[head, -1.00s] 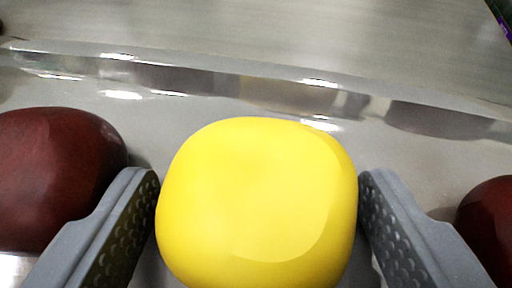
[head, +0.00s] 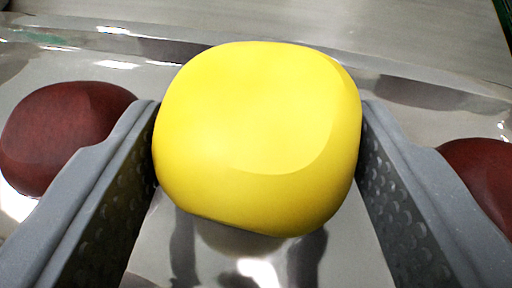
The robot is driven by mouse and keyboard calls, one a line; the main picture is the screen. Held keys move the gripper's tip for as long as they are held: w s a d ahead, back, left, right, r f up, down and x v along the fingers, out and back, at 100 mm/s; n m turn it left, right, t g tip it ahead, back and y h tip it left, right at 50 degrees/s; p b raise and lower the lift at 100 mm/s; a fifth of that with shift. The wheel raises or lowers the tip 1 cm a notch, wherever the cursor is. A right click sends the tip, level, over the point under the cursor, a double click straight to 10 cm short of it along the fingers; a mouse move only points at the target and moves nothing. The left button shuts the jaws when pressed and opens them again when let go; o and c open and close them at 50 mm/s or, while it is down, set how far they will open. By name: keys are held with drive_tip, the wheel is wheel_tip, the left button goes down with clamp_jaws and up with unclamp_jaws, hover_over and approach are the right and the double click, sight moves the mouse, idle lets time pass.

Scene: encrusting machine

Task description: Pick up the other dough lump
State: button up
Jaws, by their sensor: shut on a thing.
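A yellow rounded dough lump (head: 258,135) is in the middle of the head view, between the two grey fingers of my gripper (head: 258,140). The fingers are shut on it, one pressed to its left side and one to its right. The lump is held above a shiny metal tray (head: 150,262), with its reflection and a gap showing below it. The inner faces of the fingers have dimpled pads.
A dark red lump (head: 62,135) lies on the tray to the left of my gripper. Another dark red lump (head: 485,175) is at the right, partly cut off by the picture edge. The tray's raised, shiny rim (head: 200,52) runs across behind the yellow lump.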

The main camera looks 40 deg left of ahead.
drive_tip(key=shift+r, duration=0.6)
drive_tip(key=s+d+b, duration=0.1)
drive_tip(key=s+d, duration=0.1)
drive_tip(key=s, duration=0.5)
drive_tip(key=s+d+r+b, duration=0.1)
drive_tip(key=s+d, duration=0.2)
drive_tip(key=s, duration=0.5)
drive_tip(key=shift+d+r, duration=0.15)
drive_tip(key=shift+d, duration=0.15)
